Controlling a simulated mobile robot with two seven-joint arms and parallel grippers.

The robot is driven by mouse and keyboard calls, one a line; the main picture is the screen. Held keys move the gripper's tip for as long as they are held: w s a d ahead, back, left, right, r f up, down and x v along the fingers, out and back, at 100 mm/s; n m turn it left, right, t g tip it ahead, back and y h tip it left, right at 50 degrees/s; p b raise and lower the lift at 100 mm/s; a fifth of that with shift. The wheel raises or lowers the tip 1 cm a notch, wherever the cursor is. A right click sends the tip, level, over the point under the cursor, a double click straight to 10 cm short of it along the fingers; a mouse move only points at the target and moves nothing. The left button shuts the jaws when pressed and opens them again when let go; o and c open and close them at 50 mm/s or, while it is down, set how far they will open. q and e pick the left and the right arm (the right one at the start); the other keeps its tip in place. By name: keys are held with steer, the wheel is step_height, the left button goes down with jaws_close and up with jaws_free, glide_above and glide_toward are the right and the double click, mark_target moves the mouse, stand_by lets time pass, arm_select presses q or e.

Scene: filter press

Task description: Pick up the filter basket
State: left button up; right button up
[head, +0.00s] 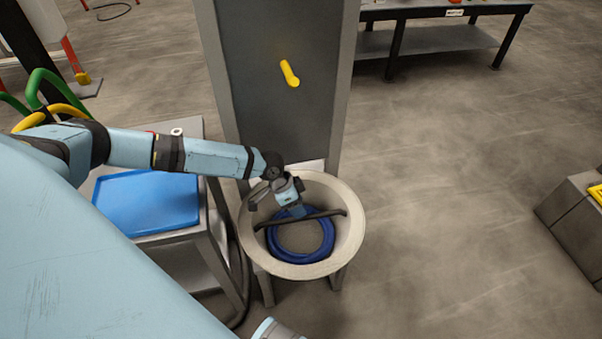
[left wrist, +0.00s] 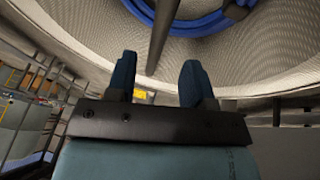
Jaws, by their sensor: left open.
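The filter basket (head: 351,225) is a round, pale bowl-shaped basket on short legs at the centre of the head view. A dark bar (head: 328,214) crosses its opening, and a thick blue ring (head: 318,250) lies inside. My left gripper (head: 297,209) is open over the basket's opening, close to the bar. In the left wrist view, the basket's mesh wall (left wrist: 285,48) fills the upper part. The bar (left wrist: 163,35) lies beyond the gap between my open blue fingertips (left wrist: 159,78); I cannot tell whether they touch it.
A grey column (head: 275,90) with a yellow handle (head: 289,73) stands right behind the basket. A bench with a blue tray (head: 150,203) stands close on the left.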

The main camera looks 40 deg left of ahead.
mark_target(303, 218)
arm_select(q)
steer(key=shift+s+b+x, duration=0.15)
steer(key=shift+b+x, duration=0.25)
steer(key=shift+x, duration=1.1)
steer(key=shift+s+b+x, duration=0.15)
steer(key=shift+b+x, duration=0.2)
steer(key=shift+x, duration=1.15)
steer(key=shift+a, duration=0.1)
jaws_close()
